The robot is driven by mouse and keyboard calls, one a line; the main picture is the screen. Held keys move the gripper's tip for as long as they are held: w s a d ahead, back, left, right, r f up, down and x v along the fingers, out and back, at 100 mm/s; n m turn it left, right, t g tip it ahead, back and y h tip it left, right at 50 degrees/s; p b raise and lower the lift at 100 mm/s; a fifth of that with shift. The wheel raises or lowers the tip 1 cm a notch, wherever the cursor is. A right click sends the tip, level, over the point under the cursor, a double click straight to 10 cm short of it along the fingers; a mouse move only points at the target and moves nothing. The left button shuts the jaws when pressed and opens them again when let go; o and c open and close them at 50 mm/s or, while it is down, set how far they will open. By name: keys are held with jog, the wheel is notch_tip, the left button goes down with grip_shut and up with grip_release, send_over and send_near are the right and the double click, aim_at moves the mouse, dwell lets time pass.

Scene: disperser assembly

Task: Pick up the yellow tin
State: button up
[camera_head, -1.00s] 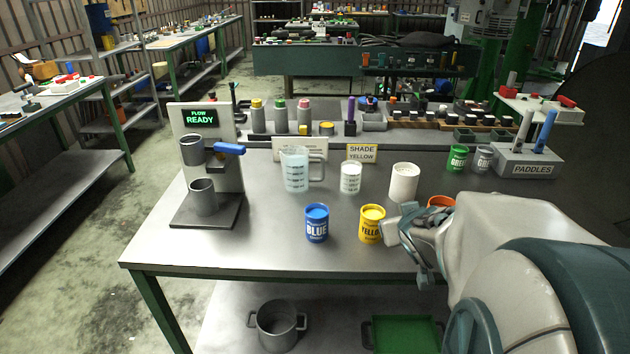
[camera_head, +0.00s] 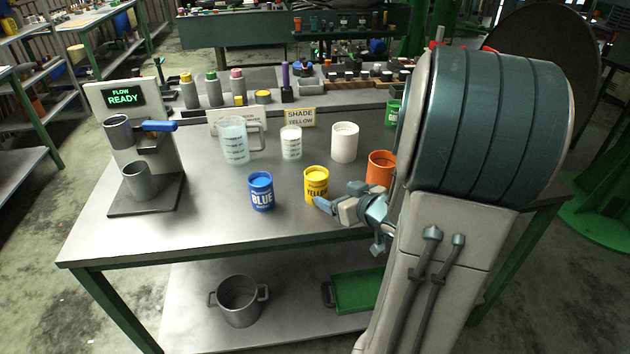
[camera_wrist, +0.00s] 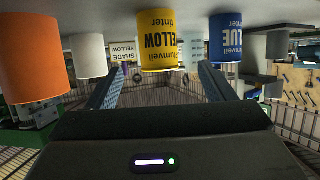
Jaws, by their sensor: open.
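The yellow tin (camera_head: 316,184) stands upright on the metal table near its front, between the blue tin (camera_head: 262,191) on its left and an orange container (camera_head: 380,167) on its right. My gripper (camera_head: 322,204) is low at the tin's front right. In the wrist view, which is upside down, the yellow tin (camera_wrist: 158,40) appears ahead, roughly centred between the two open fingers (camera_wrist: 155,85). The fingers hold nothing. I cannot tell whether a finger touches the tin.
A white cup (camera_head: 344,142), a small measuring cup (camera_head: 291,143) and a measuring jug (camera_head: 235,140) stand behind the tins. A dispenser stand (camera_head: 140,150) is at the left. A "SHADE YELLOW" sign (camera_head: 300,117) stands behind. The table's front left is clear.

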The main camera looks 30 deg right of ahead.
aim_at(321, 188)
jog(key=shift+w+a+f+p, duration=0.15)
jog(key=shift+w+p, duration=0.85)
jog(key=shift+p, duration=0.65)
jog(key=shift+w+f+p, duration=0.35)
jog(key=shift+w+p, duration=0.15)
jog(key=shift+p, duration=0.6)
jog(key=x, duration=0.3)
jog(key=shift+s+f+b, duration=0.1)
jog(key=shift+f+b, duration=0.1)
jog(key=shift+b, duration=0.1)
jog(key=shift+p+x, duration=0.35)
jog(key=shift+x, duration=2.25)
jog(key=c, duration=1.2)
